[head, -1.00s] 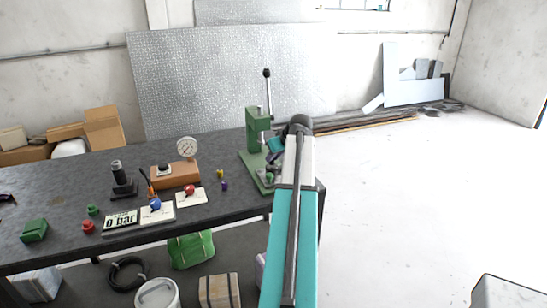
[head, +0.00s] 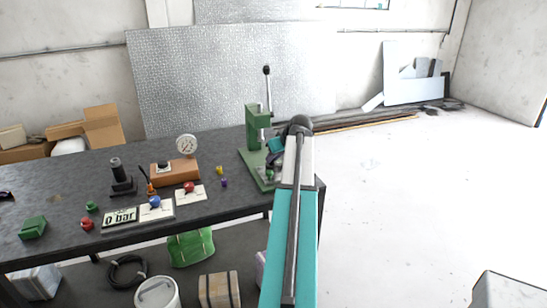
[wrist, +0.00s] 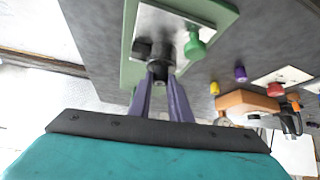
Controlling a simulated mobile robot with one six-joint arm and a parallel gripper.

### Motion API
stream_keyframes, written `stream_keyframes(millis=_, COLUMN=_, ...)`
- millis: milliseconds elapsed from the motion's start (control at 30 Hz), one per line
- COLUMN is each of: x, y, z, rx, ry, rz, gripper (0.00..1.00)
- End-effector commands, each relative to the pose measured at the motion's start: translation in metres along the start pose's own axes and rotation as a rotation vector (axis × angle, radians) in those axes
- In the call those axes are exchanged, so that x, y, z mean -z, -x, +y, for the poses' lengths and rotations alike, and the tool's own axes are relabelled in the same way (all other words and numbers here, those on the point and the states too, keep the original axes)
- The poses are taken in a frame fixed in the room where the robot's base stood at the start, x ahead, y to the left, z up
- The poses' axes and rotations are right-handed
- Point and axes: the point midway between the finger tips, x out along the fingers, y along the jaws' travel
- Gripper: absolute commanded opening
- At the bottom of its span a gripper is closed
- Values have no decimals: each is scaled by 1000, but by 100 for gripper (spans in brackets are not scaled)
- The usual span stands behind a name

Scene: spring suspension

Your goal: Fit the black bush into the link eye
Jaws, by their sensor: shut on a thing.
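My gripper (wrist: 163,98) has two purple fingers. They are shut on a small dark cylindrical piece that looks like the black bush (wrist: 158,70), held between the fingertips. In the wrist view it is in front of a pale plate (wrist: 172,20) on the green press base. A dark round part and a grey cylinder stand close to its tip. I cannot tell which part is the link eye, or whether the bush touches or enters it. In the head view my arm reaches to the green press (head: 252,125) and hides the fingertips.
The dark bench (head: 60,185) carries a gauge on an orange block (head: 175,173), a black stand (head: 121,180), cards with coloured knobs, and small yellow and purple pieces (head: 224,183). The press lever (head: 268,95) rises behind my gripper.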

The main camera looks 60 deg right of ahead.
Motion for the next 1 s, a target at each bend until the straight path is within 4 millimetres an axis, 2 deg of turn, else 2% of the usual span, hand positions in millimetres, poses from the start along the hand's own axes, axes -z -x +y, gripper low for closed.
stream_keyframes(millis=500, x=-5, y=-8, z=-1, rx=1, ry=1, rz=0, gripper=0)
stream_keyframes(millis=1000, x=1, y=0, z=-1, rx=1, ry=1, rz=-1, gripper=0)
